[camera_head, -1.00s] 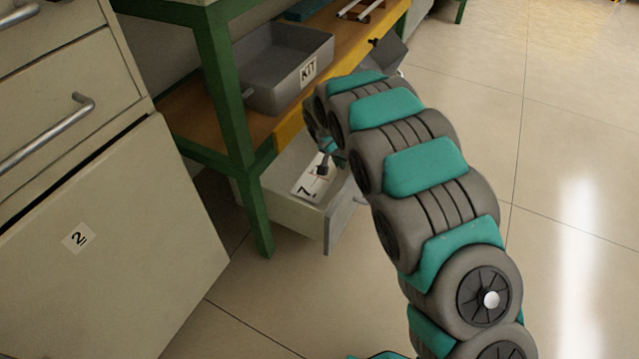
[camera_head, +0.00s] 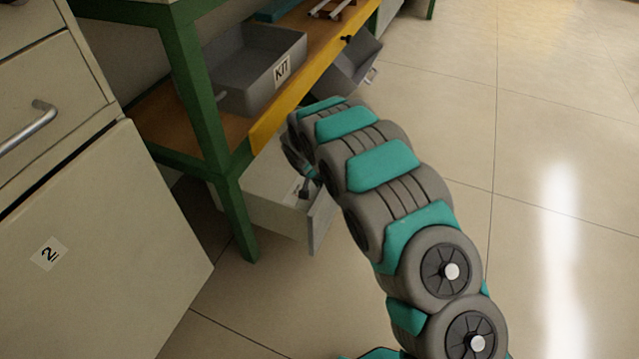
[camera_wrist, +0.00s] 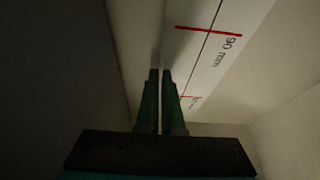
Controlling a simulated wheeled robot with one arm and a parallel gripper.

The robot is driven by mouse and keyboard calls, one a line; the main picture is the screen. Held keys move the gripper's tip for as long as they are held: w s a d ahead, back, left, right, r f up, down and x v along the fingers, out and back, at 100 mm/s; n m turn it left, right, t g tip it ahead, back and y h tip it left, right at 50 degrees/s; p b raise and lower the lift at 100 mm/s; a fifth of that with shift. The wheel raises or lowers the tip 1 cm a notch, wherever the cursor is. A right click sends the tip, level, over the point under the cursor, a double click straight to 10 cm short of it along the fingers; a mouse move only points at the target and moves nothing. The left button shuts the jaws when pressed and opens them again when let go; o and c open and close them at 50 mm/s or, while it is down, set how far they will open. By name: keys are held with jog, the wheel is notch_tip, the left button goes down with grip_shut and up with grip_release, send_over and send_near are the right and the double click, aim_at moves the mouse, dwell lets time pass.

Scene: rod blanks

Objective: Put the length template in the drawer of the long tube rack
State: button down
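My gripper (camera_head: 304,192) is down in the open pale drawer (camera_head: 270,212) under the green-framed bench. In the wrist view its two fingers (camera_wrist: 161,72) are nearly together, with a thin light line between them. The length template (camera_wrist: 205,55) is a white strip with red cross marks and "90 mm" print. It runs from the fingertips to the upper right, and the fingers appear shut on its edge. Pale drawer walls surround it. In the head view only a small part of the template shows, beside the gripper. The tube rack cannot be told apart from the bench.
A grey KIT bin (camera_head: 255,75) sits on the wooden shelf (camera_head: 165,110) above the drawer. A grey tilted bin (camera_head: 350,68) hangs at the shelf's front edge. A green leg (camera_head: 237,215) stands beside the drawer. A cabinet (camera_head: 110,220) marked 2 is at left. Floor at right is clear.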

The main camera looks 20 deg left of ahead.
jog(key=shift+f, duration=0.2)
jog(key=c, duration=1.1)
grip_release()
jog(key=shift+r, duration=0.1)
jog(key=shift+o, duration=0.2)
jog(key=p+v, duration=0.1)
jog(key=v, duration=1.1)
jog(key=shift+r, duration=0.25)
jog(key=shift+w, duration=0.1)
